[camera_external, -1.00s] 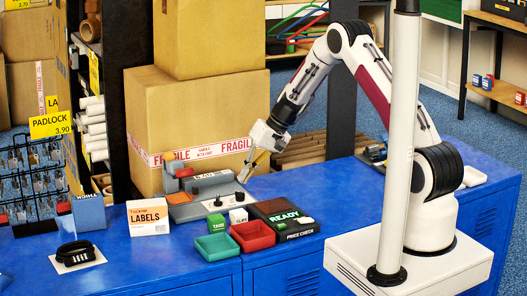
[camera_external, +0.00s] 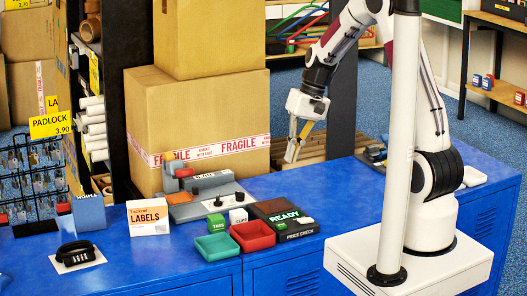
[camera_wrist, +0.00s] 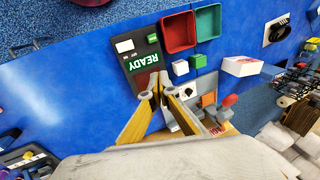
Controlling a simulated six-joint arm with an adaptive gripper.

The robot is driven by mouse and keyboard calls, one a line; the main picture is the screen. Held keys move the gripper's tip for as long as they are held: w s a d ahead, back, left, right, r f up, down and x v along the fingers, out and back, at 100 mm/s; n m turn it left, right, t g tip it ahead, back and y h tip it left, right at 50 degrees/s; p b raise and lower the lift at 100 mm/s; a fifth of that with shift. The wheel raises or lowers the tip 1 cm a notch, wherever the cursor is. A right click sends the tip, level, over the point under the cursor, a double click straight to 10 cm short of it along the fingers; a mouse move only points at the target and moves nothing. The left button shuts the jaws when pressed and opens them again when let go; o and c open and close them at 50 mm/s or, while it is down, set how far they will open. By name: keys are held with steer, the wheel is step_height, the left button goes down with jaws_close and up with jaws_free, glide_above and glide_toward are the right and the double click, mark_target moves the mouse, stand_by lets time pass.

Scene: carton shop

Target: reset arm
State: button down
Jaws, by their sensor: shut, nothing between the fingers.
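My gripper (camera_external: 292,158) is raised in the air above the blue counter (camera_external: 345,190), to the right of the stacked cartons and clear of everything on the counter. Its fingers point down and are shut with nothing between them. In the wrist view my gripper (camera_wrist: 158,82) shows its fingertips together, over the area by the black READY box (camera_wrist: 140,62).
Large cartons (camera_external: 195,120) stand behind. A white pole (camera_external: 401,150) stands in front of my arm.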

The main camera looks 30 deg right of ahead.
steer(key=s+d+r+t+h, duration=0.1)
steer(key=s+d+r, duration=0.3)
steer(key=s+r, duration=0.4)
steer(key=s+d+r+t+h, duration=0.2)
steer(key=s+r, duration=0.6)
steer(key=s, duration=0.8)
steer(key=shift+d+r+t, duration=0.2)
steer(key=shift+d+t, duration=0.8)
steer(key=shift+d, duration=0.7)
